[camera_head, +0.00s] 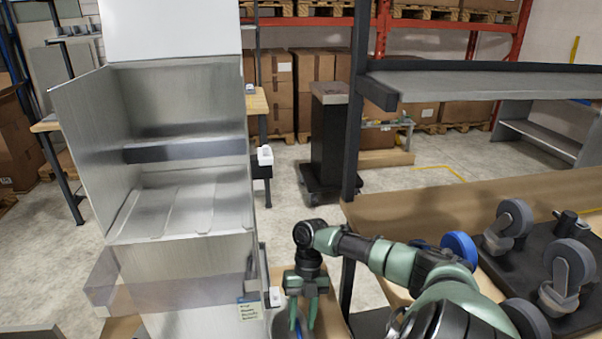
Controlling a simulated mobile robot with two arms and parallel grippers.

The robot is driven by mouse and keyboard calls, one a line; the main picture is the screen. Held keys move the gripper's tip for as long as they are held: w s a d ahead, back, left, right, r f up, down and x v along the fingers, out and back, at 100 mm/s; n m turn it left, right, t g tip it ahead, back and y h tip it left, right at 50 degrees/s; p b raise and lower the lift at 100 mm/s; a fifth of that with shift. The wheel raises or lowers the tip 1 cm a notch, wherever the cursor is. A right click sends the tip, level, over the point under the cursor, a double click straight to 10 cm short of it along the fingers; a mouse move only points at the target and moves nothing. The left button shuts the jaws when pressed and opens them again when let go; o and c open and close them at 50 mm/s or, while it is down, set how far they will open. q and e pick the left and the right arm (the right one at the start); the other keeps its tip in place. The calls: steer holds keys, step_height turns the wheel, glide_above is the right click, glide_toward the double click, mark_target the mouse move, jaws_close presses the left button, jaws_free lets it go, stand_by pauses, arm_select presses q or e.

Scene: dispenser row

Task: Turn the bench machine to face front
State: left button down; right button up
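A tall steel dispenser-like machine (190,205) stands at the left, with an open upper bay, a side panel swung out to the left and a clear flap low on its front. I cannot tell for certain that this is the bench machine. My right gripper (303,318) points down just right of its lower part, at the bottom edge of the view. Its fingers look apart, with a blue strip by the left one. A grey rounded thing (281,328) lies partly hidden beside the fingers. My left gripper is not in view.
At the right, a wooden bench (480,205) holds a dark plate (540,265) with several caster wheels, close to my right arm. A shelf on a dark post (354,110) rises behind the arm. A black wheeled stand (327,140) is on the open floor beyond.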

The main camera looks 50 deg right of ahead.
steer(key=v, duration=0.6)
steer(key=shift+b, duration=0.3)
steer(key=shift+f, duration=0.1)
